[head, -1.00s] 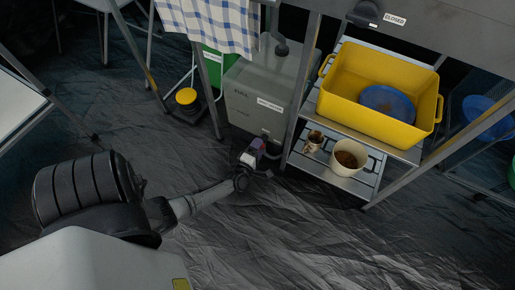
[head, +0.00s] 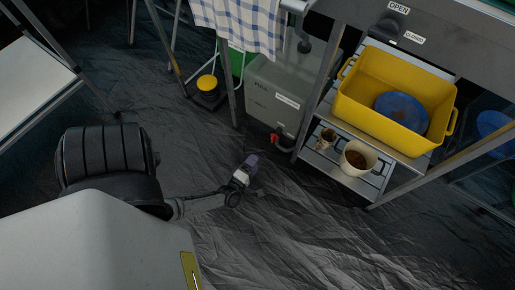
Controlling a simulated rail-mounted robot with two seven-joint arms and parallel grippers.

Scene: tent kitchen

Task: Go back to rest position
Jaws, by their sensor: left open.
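My left arm comes in from the lower left. Its gripper (head: 246,170) is small in the head view, a grey and purple shape above the dark floor sheet. It is open, and I see nothing held in it. It is apart from the grey water container (head: 267,92) and from the shelf (head: 347,181) to its right. My right gripper is not in view.
A yellow tub (head: 375,115) with a blue bowl (head: 401,110) stands on the upper shelf. A cream pot (head: 357,158) and a small mug (head: 326,139) stand below. A checked cloth (head: 240,25) hangs at the top. The crumpled floor sheet (head: 290,245) is clear in front.

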